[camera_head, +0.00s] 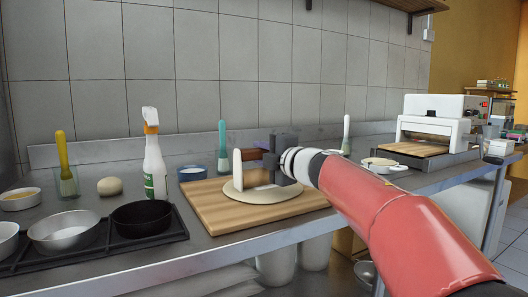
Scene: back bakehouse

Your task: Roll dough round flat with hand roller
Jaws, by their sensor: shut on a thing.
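A pale, flat dough round (243,196) lies on a wooden board (205,212) on the steel counter. My gripper (272,163) is over the right part of the round and shut on the hand roller (238,170). The roller shows a white upright part at its left and a brown part running toward my jaws. It stands over the middle of the round and seems to touch it. My gripper and arm hide the roller's right side, and its contact line with the dough is unclear.
Left of the board are a white spray bottle (154,165), a dough ball (109,186) and a black tray (98,247) with metal and black pans. A blue bowl (191,173) and a teal brush (222,150) stand behind. A white machine (432,118) is at right.

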